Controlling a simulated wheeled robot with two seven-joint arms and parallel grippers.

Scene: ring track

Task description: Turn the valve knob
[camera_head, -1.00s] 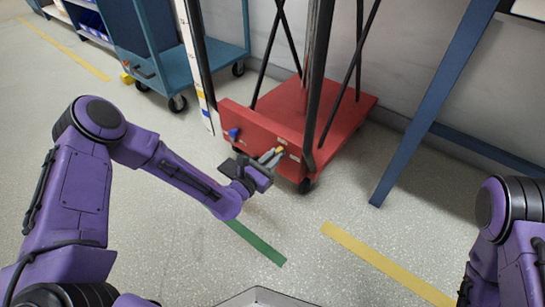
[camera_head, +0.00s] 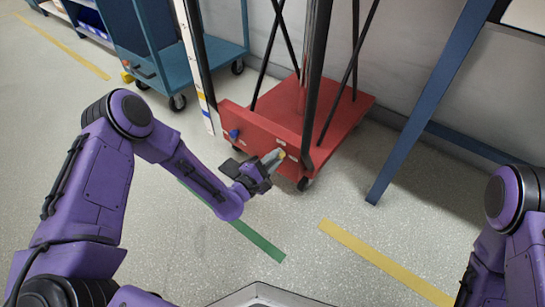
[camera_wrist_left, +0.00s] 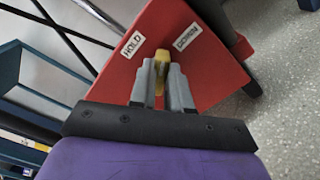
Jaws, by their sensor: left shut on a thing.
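The yellow valve knob (camera_wrist_left: 161,62) is on the front face of the red cart base (camera_wrist_left: 205,75), between a "HOLD" label (camera_wrist_left: 132,44) and a second label (camera_wrist_left: 187,36) that is hard to read. In the head view the knob (camera_head: 282,154) is a small yellow spot at the fingertips. My left gripper (camera_head: 274,159) is shut on the knob; in the wrist view its two grey fingers (camera_wrist_left: 163,80) lie on either side of it. The fingers hide part of the knob. My right gripper is out of the picture; only part of that arm shows.
A blue lever-like part (camera_head: 234,134) sits left of the knob on the red base. A blue trolley (camera_head: 215,58) stands behind left. A slanted blue post (camera_head: 430,100) is at right. Green (camera_head: 257,242) and yellow (camera_head: 370,257) tape mark the open floor.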

